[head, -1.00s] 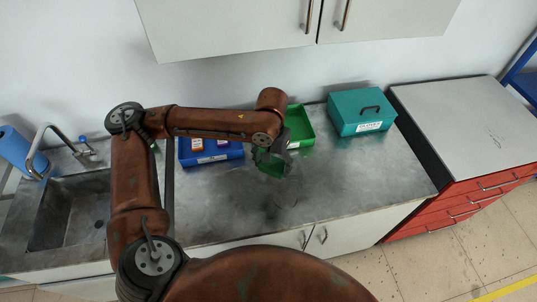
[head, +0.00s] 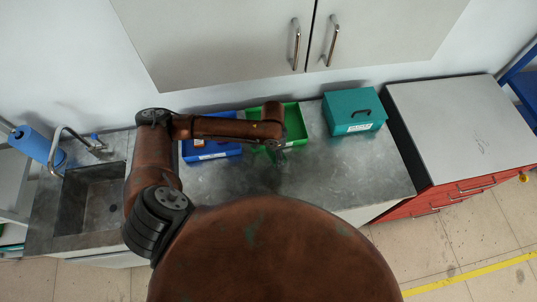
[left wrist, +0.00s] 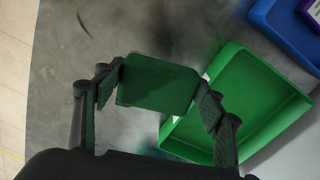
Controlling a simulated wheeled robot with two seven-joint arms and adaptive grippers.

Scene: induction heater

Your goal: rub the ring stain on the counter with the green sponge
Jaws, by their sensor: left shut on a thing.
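My left gripper (left wrist: 158,92) is shut on the green sponge (left wrist: 155,85), which sits between its two fingers in the left wrist view. In the head view the left gripper (head: 268,157) is small and dark over the counter, in front of the green tray, and the sponge is hard to make out. The grey metal counter (head: 335,175) carries a thin dark curved mark (left wrist: 83,24) and a blurred dark smudge (left wrist: 172,25). I cannot tell which is the ring stain, nor whether the sponge touches the counter. My right gripper is not in view.
A green tray (left wrist: 262,105) lies close beside the gripper, with a blue tray (head: 212,154) left of it. A teal box (head: 354,110) stands at the back right. A sink (head: 95,198) is at the left. The counter right of the gripper is clear.

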